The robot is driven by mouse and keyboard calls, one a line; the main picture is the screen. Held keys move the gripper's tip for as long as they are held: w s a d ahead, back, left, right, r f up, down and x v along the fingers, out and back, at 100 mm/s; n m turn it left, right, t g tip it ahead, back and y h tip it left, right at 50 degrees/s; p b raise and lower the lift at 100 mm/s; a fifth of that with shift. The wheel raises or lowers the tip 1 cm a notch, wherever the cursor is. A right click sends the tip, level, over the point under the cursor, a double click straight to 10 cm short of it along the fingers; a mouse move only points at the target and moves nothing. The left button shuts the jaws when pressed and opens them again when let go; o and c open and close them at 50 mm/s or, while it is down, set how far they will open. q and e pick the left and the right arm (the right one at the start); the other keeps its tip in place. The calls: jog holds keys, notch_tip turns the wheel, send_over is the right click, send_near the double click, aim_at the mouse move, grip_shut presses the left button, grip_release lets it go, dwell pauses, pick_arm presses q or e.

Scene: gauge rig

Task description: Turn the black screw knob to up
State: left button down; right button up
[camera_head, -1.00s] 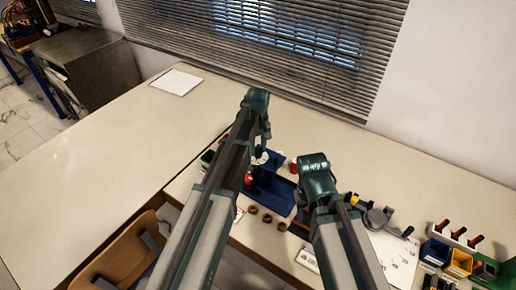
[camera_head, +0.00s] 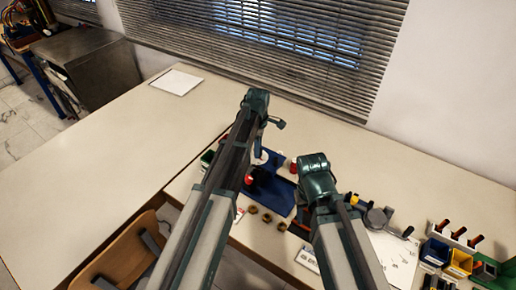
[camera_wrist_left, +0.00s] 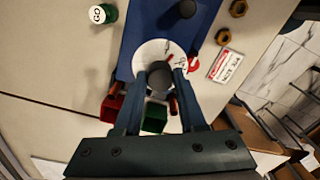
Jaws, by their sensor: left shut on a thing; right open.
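In the left wrist view the black screw knob (camera_wrist_left: 160,70) stands in front of a round white dial (camera_wrist_left: 150,50) with a red mark at its right side. The dial sits on a blue base (camera_wrist_left: 130,42). My left gripper (camera_wrist_left: 160,82) has a finger on each side of the knob and is shut on it. In the head view my left arm hides the knob; part of the dial (camera_head: 261,157) and the blue base (camera_head: 281,200) show beside it. My right gripper (camera_head: 303,226) is to the right of the base, its fingers mostly hidden behind my arm.
A green GO cylinder (camera_wrist_left: 103,14), brass nuts (camera_wrist_left: 223,37) and a red-and-white card (camera_wrist_left: 226,65) lie around the base. Red (camera_wrist_left: 112,106) and green (camera_wrist_left: 154,118) bins are close by. Coloured bins (camera_head: 459,263) stand at the right.

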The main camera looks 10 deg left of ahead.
pick_arm(q)
jog(key=shift+n, duration=2.1)
jog(key=shift+c, duration=2.4)
grip_release()
jog(key=shift+r, duration=0.1)
notch_tip(320, 180, up, 14)
jog(key=p, duration=1.4)
jog(key=shift+f, duration=0.2)
